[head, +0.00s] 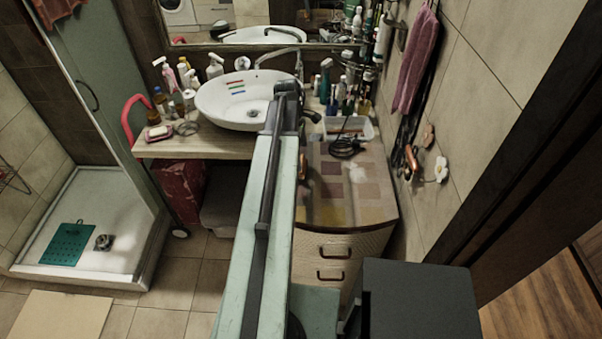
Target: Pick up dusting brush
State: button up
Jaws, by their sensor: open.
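I cannot make out a dusting brush for certain in the head view. A dark item with an orange handle (411,158) hangs low on the right wall; it is too small to tell what it is. A black object with a cord (345,148) lies at the back of the cabinet top. Several thin coloured items (236,87) lie in the white basin (222,108). I cannot make out my gripper; my own pale green and black structure crosses the middle and hides part of the counter.
A drawer cabinet (345,205) stands right of the counter (200,148), its front top mostly clear. Bottles (185,75) crowd the basin's left. A white tray (362,127) sits behind the cabinet top. A shower tray (110,205) is left.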

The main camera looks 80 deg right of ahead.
aim_at(302, 159)
jog(key=f+b, duration=0.5)
jog(key=shift+s+a+f, duration=0.15)
jog(key=shift+s+a, duration=0.05)
jog(key=shift+s, duration=0.2)
jog(key=shift+r, duration=0.2)
jog(key=c, duration=1.4)
jog(key=shift+r+p, duration=0.15)
jog(key=shift+p, duration=0.15)
notch_tip(302, 159, up, 10)
jog(key=p, duration=1)
